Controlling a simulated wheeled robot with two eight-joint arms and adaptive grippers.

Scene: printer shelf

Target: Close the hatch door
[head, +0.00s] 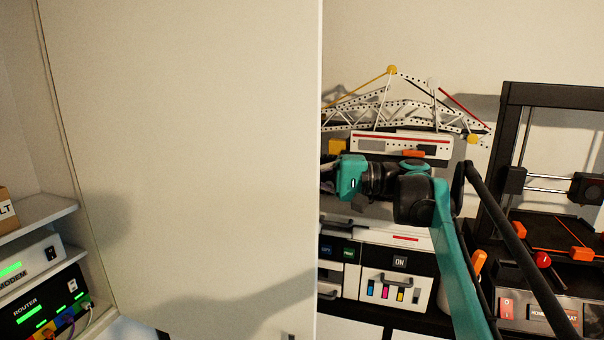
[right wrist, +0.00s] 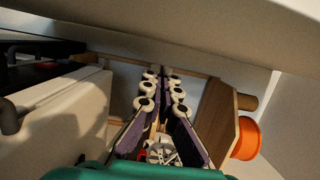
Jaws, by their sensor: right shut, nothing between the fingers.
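A large cream panel, which looks like the hatch door (head: 200,150), fills the left half of the head view and stands open. Its free vertical edge is near the middle of the picture. My right arm reaches in from the right, and its end goes behind that edge, so the gripper is hidden there. In the right wrist view my right gripper (right wrist: 162,75) is shut and empty, its fingers meeting at the tips. A pale surface runs across the top of that view; I cannot tell whether it is the door or whether I touch it. My left gripper is not in view.
Left of the door, shelves hold a modem (head: 32,262) and a router (head: 45,302). Behind my right arm stand a printer (head: 395,275) and a truss bridge model (head: 400,108). A 3D printer (head: 550,190) is at far right. An orange spool (right wrist: 246,138) shows beside the gripper.

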